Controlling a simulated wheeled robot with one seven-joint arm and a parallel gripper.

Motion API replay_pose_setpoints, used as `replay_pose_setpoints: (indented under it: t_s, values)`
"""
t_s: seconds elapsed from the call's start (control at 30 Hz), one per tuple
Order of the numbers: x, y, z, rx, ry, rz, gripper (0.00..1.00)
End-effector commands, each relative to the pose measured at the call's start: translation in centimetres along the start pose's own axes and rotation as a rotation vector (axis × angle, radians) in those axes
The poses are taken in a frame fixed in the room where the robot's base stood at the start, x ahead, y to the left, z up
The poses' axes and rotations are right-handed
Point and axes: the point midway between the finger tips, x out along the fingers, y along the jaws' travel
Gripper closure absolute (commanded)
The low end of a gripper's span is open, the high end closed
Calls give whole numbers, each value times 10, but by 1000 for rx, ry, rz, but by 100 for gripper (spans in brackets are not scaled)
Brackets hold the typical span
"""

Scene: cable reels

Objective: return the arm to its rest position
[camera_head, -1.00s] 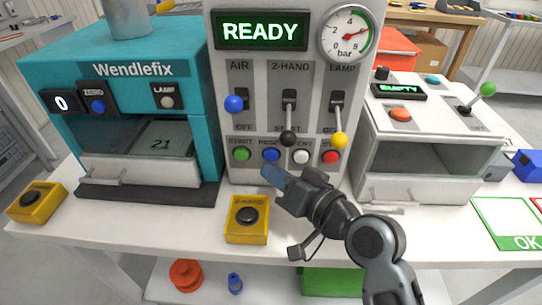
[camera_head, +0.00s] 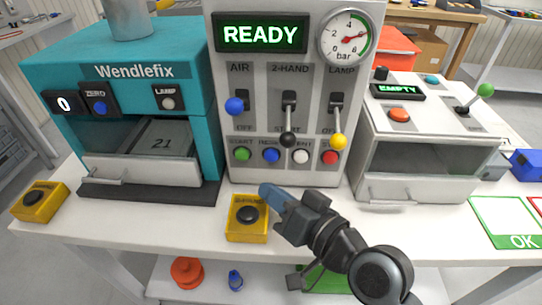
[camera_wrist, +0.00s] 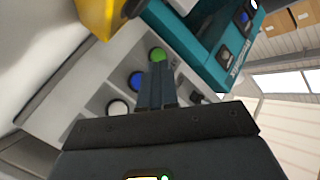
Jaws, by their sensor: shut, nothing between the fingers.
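My gripper (camera_head: 268,192) is in front of the grey control panel (camera_head: 345,110), low over the white table. Its blue-grey fingers are shut and empty. In the head view its tips are beside the right edge of the yellow 2-hand button box (camera_head: 240,232) and overlap it slightly; I cannot tell whether they touch. In the wrist view the closed fingers (camera_wrist: 157,75) point toward the panel's green button (camera_wrist: 157,54), with the blue button (camera_wrist: 137,80) and white button (camera_wrist: 118,108) beside them. My arm reaches in from the lower right.
A teal Wendlefix machine (camera_head: 120,55) stands left, with another yellow button box (camera_head: 40,202) before it. A grey cabinet (camera_head: 430,190) reading EMPTY stands right. A green-framed OK mat (camera_head: 505,220) lies far right. The table front (camera_head: 130,235) is bare in places.

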Motion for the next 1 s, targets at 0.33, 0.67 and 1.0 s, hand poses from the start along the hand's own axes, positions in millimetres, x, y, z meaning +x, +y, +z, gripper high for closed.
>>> replay_pose_setpoints:
  t_s: [0.33, 0.67, 1.0]
  values:
    - [0, 0, 0, 0, 0, 0, 100]
    - [-57, 40, 34, -25, 34, 155, 100]
    - [-195, 74, 85, -139, 101, 449, 100]
